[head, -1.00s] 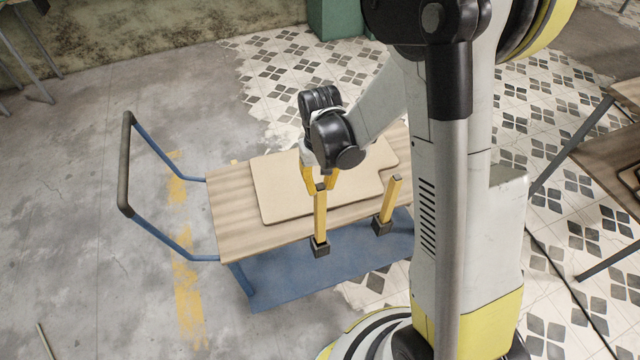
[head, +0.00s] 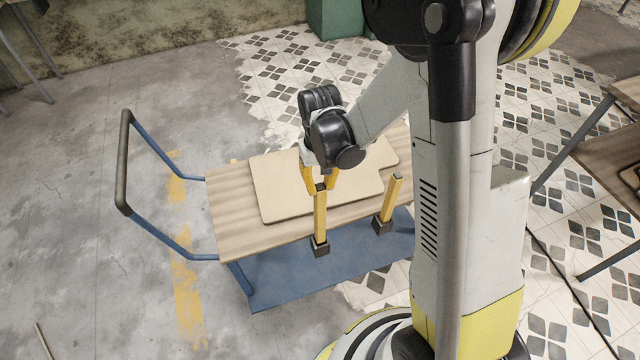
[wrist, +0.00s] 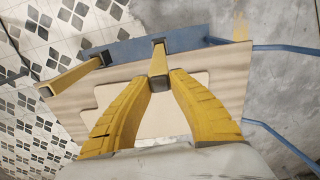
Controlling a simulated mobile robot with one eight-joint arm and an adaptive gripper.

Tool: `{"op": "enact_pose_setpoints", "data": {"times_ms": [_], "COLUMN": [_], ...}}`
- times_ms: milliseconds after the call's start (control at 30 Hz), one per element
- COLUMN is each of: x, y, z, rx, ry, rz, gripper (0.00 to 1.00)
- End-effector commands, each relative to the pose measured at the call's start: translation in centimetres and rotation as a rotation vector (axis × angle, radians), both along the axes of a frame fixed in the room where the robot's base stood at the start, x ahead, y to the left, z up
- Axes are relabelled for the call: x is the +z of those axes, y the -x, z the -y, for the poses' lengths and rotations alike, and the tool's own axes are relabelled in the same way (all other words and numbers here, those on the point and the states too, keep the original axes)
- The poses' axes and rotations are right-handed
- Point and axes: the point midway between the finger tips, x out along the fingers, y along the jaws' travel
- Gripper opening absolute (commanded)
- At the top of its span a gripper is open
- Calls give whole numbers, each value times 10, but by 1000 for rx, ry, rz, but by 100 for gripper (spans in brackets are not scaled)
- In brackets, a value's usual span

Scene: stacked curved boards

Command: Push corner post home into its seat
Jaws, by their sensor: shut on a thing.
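A yellow corner post (head: 320,215) stands upright in a black seat (head: 320,248) at the near edge of the wooden cart deck (head: 235,215). My gripper (head: 320,182) is shut on the post's upper end, above the boards. In the wrist view the yellow fingers (wrist: 160,80) close around the post's dark end, and its yellow shaft (wrist: 159,55) runs away between them. A second yellow post (head: 391,200) stands in its own black seat (head: 382,225) to the right. How deep the held post sits in its seat cannot be told.
Stacked pale boards (head: 285,205) lie on the deck just behind the posts. A blue lower shelf (head: 300,280) is under the deck. Open grey floor lies left of the cart.

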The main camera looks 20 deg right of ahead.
Motion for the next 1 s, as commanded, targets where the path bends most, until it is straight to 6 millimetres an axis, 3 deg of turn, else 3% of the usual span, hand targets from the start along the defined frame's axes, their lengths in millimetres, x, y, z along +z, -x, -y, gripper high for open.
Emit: {"op": "enact_pose_setpoints", "data": {"times_ms": [1000], "x": [-28], "y": [0], "z": [0], "rx": [0], "ry": [0], "rz": [0], "gripper": [0]}}
